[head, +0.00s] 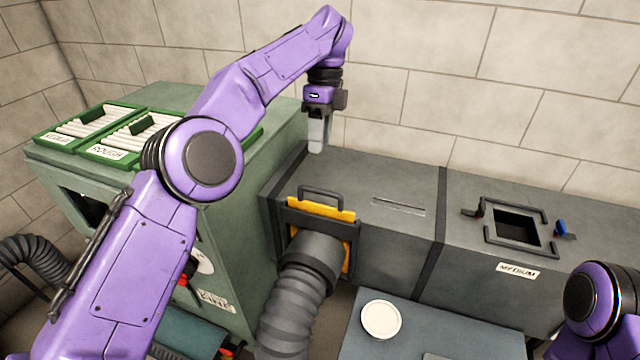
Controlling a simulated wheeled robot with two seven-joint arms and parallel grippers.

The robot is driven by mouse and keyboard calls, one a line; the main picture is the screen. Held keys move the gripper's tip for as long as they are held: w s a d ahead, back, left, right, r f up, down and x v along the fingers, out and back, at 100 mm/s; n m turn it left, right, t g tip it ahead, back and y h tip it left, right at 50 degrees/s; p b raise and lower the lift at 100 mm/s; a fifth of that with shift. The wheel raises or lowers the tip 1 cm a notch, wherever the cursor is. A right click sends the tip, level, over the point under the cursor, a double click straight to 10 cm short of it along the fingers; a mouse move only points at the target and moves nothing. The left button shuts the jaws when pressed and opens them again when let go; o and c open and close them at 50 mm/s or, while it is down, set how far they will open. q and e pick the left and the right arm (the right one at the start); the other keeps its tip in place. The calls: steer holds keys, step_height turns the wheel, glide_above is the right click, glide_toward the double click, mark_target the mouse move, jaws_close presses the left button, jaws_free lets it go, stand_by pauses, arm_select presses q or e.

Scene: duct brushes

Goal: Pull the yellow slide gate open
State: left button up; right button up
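The yellow slide gate (322,207) is a flat plate set upright in a dark frame at the left end of the grey duct (385,165). Its top edge shows above the frame, with a dark bar handle (321,191) over it. The flexible grey hose (290,295) hides most of its lower part. My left gripper (317,148) points down above and behind the gate, near the duct's back left, apart from the handle. Its fingers overlap from this angle, so I cannot tell their opening. It appears empty. Of my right arm only a purple joint shows at the lower right; its gripper is out of view.
A green cabinet (235,230) stands left, with filter trays (95,122) on top. The duct top has a slot (398,206) and, right, a square opening (517,228) with clamps. A low blue-grey table (450,330) in front bears a white disc (381,319). A wall closes the back.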

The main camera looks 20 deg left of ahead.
arm_select(q)
steer(key=f+b, duration=0.1)
steer(key=f, duration=0.2)
steer(key=s+f+b, duration=0.1)
steer(key=f, duration=0.3)
steer(key=s+f+b, duration=0.1)
steer(key=f+b, duration=0.1)
steer(key=f, duration=0.1)
steer(key=shift+f, duration=0.2)
jaws_close()
